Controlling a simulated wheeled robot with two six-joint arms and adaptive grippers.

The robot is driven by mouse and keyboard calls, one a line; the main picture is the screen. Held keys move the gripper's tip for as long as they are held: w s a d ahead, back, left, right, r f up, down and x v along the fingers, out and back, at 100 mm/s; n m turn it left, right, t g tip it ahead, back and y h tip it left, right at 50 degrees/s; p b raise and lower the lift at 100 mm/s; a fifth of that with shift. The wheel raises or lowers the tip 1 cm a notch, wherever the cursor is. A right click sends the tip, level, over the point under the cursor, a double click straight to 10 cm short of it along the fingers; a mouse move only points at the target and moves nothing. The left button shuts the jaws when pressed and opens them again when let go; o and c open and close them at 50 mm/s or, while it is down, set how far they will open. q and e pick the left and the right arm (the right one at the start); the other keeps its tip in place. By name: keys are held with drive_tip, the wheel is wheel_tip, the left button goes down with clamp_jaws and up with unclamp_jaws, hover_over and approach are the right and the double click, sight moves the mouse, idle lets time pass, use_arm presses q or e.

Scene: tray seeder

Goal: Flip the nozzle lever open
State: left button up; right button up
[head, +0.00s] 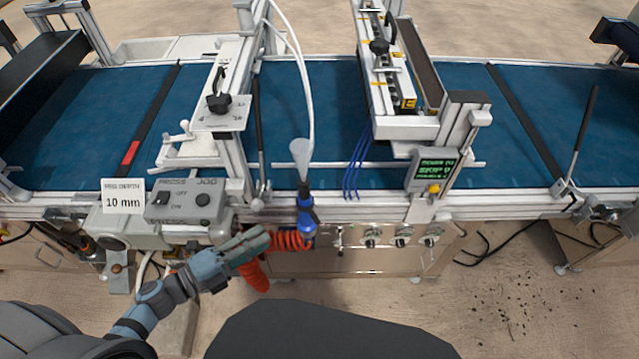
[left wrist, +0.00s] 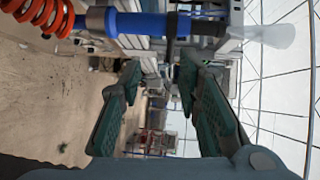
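The air nozzle (head: 306,218) hangs upright at the front rail of the seeder, with a blue body and a pale cone tip pointing up. It also lies across the top of the left wrist view (left wrist: 140,24). A small dark piece (left wrist: 208,26) on its body in that view may be the lever; I cannot tell its position. My left gripper (head: 262,238) is just left of the nozzle's lower body, apart from it. In the left wrist view its fingers (left wrist: 160,68) are spread with nothing between them. My right gripper is not in view.
An orange coiled hose (head: 290,241) hangs below the nozzle. A grey press/jog control box (head: 184,203) and a 10 mm sign (head: 123,197) stand to the left. Knobs (head: 403,235) line the front panel to the right. The blue conveyor belt (head: 320,90) runs behind.

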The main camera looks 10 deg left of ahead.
sight(313, 216)
use_arm(q)
drive_tip(key=shift+m+h, duration=0.3)
drive_tip(key=shift+m, duration=0.2)
drive_tip(key=x, duration=0.9)
drive_tip(key=s+d+r+x, duration=0.1)
drive_tip(key=x, duration=0.3)
drive_tip(key=shift+w+d+p, duration=0.3)
drive_tip(key=shift+p, duration=0.05)
drive_tip(key=shift+d, duration=0.15)
drive_tip(key=shift+r, duration=0.15)
clamp_jaws()
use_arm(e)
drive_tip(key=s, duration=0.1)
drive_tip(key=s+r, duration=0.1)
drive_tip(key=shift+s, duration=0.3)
